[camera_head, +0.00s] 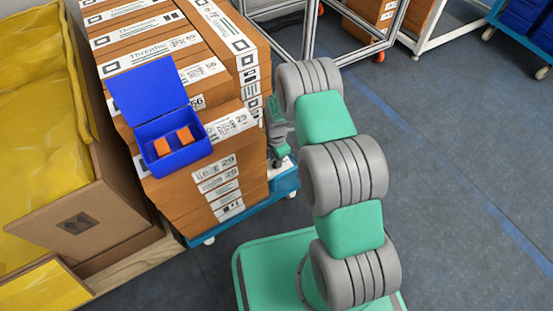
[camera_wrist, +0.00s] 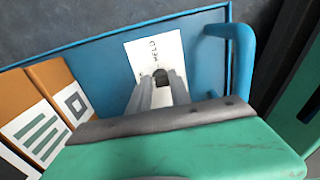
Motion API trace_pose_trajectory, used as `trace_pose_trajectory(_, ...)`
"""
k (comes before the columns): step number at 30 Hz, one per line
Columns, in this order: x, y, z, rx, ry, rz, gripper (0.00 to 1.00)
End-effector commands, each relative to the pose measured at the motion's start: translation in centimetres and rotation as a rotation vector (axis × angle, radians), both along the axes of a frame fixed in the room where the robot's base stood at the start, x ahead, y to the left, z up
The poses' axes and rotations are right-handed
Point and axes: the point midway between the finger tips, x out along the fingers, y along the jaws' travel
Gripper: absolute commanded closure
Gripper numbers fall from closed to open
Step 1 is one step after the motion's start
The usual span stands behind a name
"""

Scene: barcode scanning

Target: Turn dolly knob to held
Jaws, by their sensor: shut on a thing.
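The blue dolly (camera_head: 284,184) stands under stacked cartons; its blue deck (camera_wrist: 95,57) fills much of the wrist view. The dark knob (camera_wrist: 161,78) is at the label, between the tips of my gripper (camera_wrist: 160,82). My gripper is shut on the knob, its grey fingers hiding most of it and the lower label. The knob's exact pointing direction cannot be told. In the head view my arm reaches down beside the cartons, and the fingertips are not clear there.
Stacked brown cartons (camera_head: 214,185) stand close left of my arm. An open blue box (camera_head: 176,143) with two orange pieces sits on them. A blue handle (camera_wrist: 241,50) rises beside the label. A yellow-filled crate (camera_head: 85,215) is at left. Floor at right (camera_head: 450,190) is clear.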

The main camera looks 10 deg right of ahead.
Motion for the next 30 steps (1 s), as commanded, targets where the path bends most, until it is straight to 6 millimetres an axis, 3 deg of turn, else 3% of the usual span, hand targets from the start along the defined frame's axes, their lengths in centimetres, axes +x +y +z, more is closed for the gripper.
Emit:
trace_pose_trajectory(14, -0.06, 0.01, 0.03, 0.0, 0.001, -0.058, 1.0)
trace_pose_trajectory(30, -0.22, 0.01, 0.08, 0.0, 0.001, -0.482, 1.0)
